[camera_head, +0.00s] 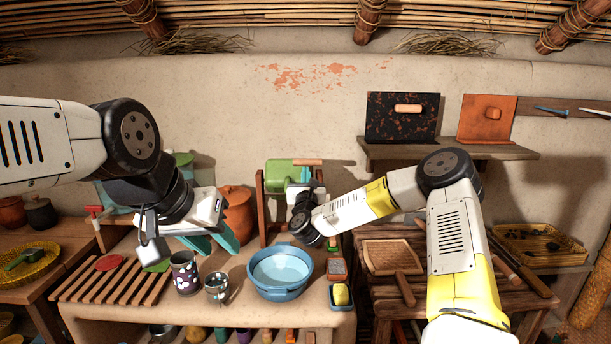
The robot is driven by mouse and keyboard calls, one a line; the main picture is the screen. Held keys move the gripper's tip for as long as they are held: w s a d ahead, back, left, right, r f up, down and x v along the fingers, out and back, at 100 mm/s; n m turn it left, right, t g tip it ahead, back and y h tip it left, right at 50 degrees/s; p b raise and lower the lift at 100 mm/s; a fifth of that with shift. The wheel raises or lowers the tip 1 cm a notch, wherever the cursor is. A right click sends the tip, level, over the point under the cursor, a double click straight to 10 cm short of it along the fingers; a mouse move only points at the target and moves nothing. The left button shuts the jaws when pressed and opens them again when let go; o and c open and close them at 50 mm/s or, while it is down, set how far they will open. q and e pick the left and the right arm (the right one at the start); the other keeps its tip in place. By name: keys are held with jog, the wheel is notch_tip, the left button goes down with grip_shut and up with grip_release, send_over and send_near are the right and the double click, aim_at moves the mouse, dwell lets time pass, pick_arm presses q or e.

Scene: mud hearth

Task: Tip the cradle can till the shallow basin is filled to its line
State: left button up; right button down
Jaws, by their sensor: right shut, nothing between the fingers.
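The green cradle can (281,176) hangs between wooden posts (261,210) at the back of the ledge, with a wooden bar at its upper right. Its spout and exact tilt are hard to make out. The shallow blue basin (280,293) stands in front of and below it, with pale water inside; its fill line cannot be made out. My right gripper (306,175) is shut and empty at the can's right side, partly hidden by its own wrist; contact cannot be told.
A dark spotted cup (185,272) and a small metal mug (216,288) stand left of the basin, near a slatted rack (112,284). A clay jar (236,212) stands behind. A yellow sponge (341,294) lies right of the basin.

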jog(key=shift+r, duration=0.1)
dwell(0.3)
jog(key=shift+w+r+g, duration=1.15)
jog(key=shift+w+r, duration=0.35)
jog(key=shift+w, duration=0.5)
jog(key=shift+w+r+g, duration=1.2)
jog(key=shift+w+r, duration=0.25)
jog(key=shift+w, duration=0.5)
jog(key=shift+w+r+g, duration=1.15)
jog(key=shift+w+r, duration=0.35)
jog(key=shift+w, duration=0.6)
jog(key=shift+r, duration=0.1)
jog(key=shift+d, duration=0.1)
